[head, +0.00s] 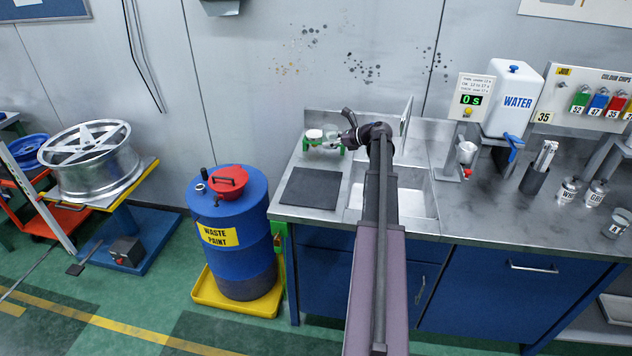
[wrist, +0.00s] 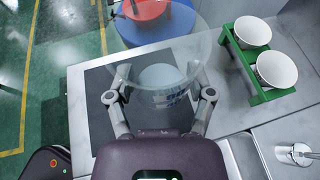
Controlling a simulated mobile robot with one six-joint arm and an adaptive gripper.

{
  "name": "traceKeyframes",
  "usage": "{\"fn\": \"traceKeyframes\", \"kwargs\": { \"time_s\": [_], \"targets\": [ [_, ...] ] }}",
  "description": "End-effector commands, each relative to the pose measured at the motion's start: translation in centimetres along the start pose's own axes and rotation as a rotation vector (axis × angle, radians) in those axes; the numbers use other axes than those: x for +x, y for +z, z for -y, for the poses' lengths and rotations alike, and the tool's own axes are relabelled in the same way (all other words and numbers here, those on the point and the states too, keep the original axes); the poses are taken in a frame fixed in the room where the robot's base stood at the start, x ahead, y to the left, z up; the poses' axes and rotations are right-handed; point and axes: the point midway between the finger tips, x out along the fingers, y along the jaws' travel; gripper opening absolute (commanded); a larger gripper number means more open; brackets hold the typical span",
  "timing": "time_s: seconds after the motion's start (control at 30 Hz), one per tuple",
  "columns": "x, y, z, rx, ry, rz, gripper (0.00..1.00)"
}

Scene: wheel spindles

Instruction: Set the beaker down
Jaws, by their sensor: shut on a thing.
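In the wrist view a clear beaker (wrist: 178,97) with blue print is between the two fingers of my gripper (wrist: 158,74). The fingers press on its sides. The beaker shows against a dark mat (wrist: 98,112) on the counter; I cannot tell whether its base touches the mat. In the head view my gripper (head: 347,127) is over the back left of the counter, behind and right of the dark mat (head: 311,188). The beaker cannot be made out there.
A green rack with white cups (head: 314,134) stands near my gripper, and to its right in the wrist view (wrist: 272,97). The sink (head: 412,202) lies right of the mat. A blue waste paint drum (head: 235,250) with a red funnel stands left of the counter.

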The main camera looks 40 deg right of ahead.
Motion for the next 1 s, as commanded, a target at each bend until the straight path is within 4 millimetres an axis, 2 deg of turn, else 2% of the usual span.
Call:
{"fn": "traceKeyframes", "kwargs": {
  "time_s": [0.67, 0.87, 1.0],
  "targets": [
    [0.2, -0.1, -0.3, -0.001, 0.003, 0.0, 0.12],
    [-0.4, -1.8, -2.4, 0.004, -0.01, 0.0, 0.12],
    [-1.2, -4.1, -5.3, 0.013, -0.03, -0.001, 0.12]
  ]
}}
